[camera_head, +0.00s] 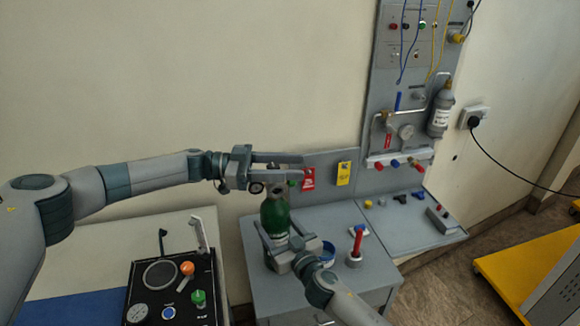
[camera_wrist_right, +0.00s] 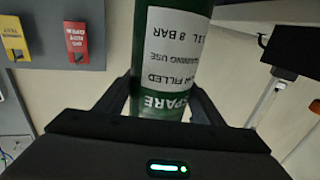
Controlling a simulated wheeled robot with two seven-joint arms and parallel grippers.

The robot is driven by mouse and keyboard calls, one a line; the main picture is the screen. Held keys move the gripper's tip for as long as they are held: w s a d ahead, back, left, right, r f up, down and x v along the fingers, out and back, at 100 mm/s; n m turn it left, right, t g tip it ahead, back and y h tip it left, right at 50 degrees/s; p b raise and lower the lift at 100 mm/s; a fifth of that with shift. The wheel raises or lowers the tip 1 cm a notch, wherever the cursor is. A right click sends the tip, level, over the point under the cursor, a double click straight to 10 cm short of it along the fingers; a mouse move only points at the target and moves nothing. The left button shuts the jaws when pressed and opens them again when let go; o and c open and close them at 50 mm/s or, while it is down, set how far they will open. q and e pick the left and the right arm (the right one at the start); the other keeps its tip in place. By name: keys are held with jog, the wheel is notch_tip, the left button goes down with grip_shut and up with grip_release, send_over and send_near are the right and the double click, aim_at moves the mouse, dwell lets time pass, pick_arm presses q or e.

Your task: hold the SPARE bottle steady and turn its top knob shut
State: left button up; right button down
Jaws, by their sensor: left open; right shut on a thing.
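The SPARE bottle (camera_head: 275,214) is green and stands upright on the grey cabinet. In the right wrist view its white label with the word SPARE (camera_wrist_right: 165,102) shows upside down. My right gripper (camera_head: 276,224) is shut on the bottle's body, one finger on each side; its fingers also show in the wrist view (camera_wrist_right: 162,97). My left gripper (camera_head: 291,166) is open at the height of the bottle's top, its fingers pointing right. It covers most of the bottle's top, so the knob cannot be made out clearly, nor whether the fingers touch it.
A red tag (camera_head: 308,179) and a yellow tag (camera_head: 344,173) hang on the panel close behind. A red-handled item (camera_head: 357,240) and a blue ring (camera_head: 328,251) stand right of the bottle. A black gauge box (camera_head: 150,302) is at the lower left. A grey cylinder (camera_head: 440,110) hangs on the wall board.

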pick_arm(q)
jog(key=shift+a, duration=0.1)
jog(key=w+a, duration=0.1)
jog(key=a, duration=1)
jog(key=shift+a, duration=0.4)
pick_arm(e)
jog(key=shift+c, duration=2)
grip_release()
jog(key=shift+s, duration=0.1)
jog(key=v, duration=1.1)
jog(key=shift+s+d, duration=0.25)
jog(key=shift+s, duration=0.1)
